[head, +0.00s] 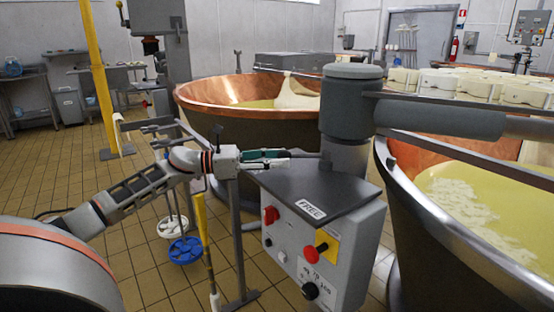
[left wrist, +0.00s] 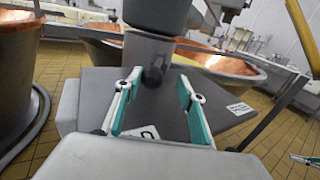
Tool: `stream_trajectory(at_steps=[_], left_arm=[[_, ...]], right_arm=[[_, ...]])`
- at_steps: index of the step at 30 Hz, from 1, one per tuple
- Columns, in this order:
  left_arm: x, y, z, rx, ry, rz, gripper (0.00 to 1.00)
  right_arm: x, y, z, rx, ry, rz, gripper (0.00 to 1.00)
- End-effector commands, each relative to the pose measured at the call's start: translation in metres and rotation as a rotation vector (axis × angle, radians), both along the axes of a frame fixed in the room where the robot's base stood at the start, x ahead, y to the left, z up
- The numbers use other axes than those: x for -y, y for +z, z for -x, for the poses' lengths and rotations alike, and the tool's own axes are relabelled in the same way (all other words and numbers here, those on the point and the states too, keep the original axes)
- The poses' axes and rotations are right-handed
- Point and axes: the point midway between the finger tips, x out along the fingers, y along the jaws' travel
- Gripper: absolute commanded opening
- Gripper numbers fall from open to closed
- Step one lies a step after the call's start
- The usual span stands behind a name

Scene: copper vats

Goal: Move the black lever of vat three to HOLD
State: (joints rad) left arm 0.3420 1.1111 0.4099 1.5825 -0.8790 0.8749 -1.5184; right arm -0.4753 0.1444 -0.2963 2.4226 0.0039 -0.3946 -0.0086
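A grey control box (head: 325,250) with a dark sloping top plate (head: 305,190) stands at the foot of a thick grey column (head: 350,110). Its front label reads FREE (head: 310,209). My left gripper (head: 280,159), with teal fingers, is just above the plate's back left part. In the left wrist view the left gripper (left wrist: 159,82) is open and empty. A dark ball-shaped end (left wrist: 153,76), perhaps of the black lever, shows beyond and between the fingertips, apart from them. The plate (left wrist: 95,88) carries two white labels, not clearly readable.
Copper vats stand behind (head: 205,92) and at right (head: 430,215). The box front has a red knob (head: 271,215), a red button (head: 311,254) and a black knob (head: 310,291). A yellow pole (head: 98,75) stands at left.

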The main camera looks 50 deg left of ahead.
Motion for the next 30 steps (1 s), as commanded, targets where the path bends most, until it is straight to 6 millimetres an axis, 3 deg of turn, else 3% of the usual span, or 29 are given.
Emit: stream_trajectory(at_steps=[8, 21, 30], left_arm=[[-0.005, -0.001, 0.010, -0.002, -0.003, 0.003, 0.38], [-0.049, -0.002, 0.076, -0.002, 0.002, 0.003, 0.38], [-0.064, -0.001, 0.100, -0.001, 0.000, 0.001, 0.38]], right_arm=[[0.000, 0.000, 0.000, -0.001, 0.000, 0.000, 0.00], [0.000, 0.000, 0.000, -0.001, 0.000, 0.001, 0.00], [0.000, 0.000, 0.000, -0.001, 0.000, 0.001, 0.00]])
